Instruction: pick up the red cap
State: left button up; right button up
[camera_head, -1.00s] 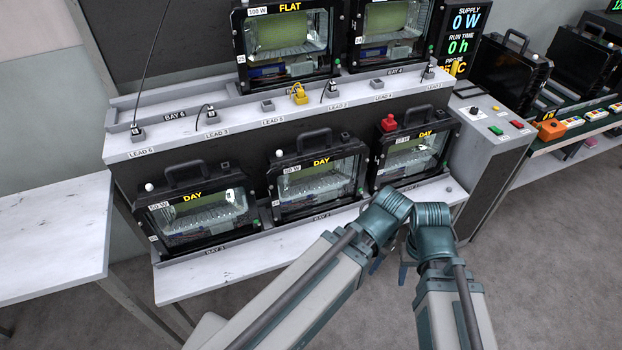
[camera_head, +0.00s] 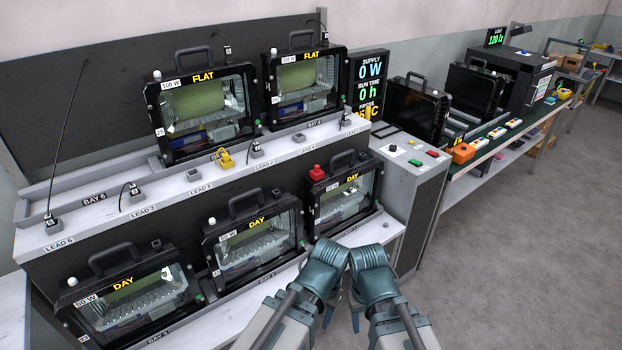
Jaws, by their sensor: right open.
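The red cap (camera_head: 316,172) sits on the top left corner of the right-hand floodlight housing (camera_head: 345,203) in the lower row, marked DAY. My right gripper (camera_head: 356,318) is low in front of the bench, below and to the right of the cap and well apart from it. It is open; its fingers are mostly hidden under its wrist. My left gripper (camera_head: 328,316) is close beside it on the left, also largely hidden by its own arm, so its jaws cannot be judged.
Two more DAY housings stand to the left in the lower row, with white caps. Two FLAT housings (camera_head: 205,108) stand on the upper shelf. A yellow padlock (camera_head: 225,158) and lead plugs sit on the ledge. A console (camera_head: 405,165) with buttons stands right; the floor beyond is clear.

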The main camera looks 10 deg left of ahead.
aim_at(317, 174)
jog(key=i+z, duration=0.25)
jog(key=z, duration=0.15)
jog(key=i+j+z, duration=0.2)
jog(key=z, duration=0.15)
jog(key=i, duration=0.05)
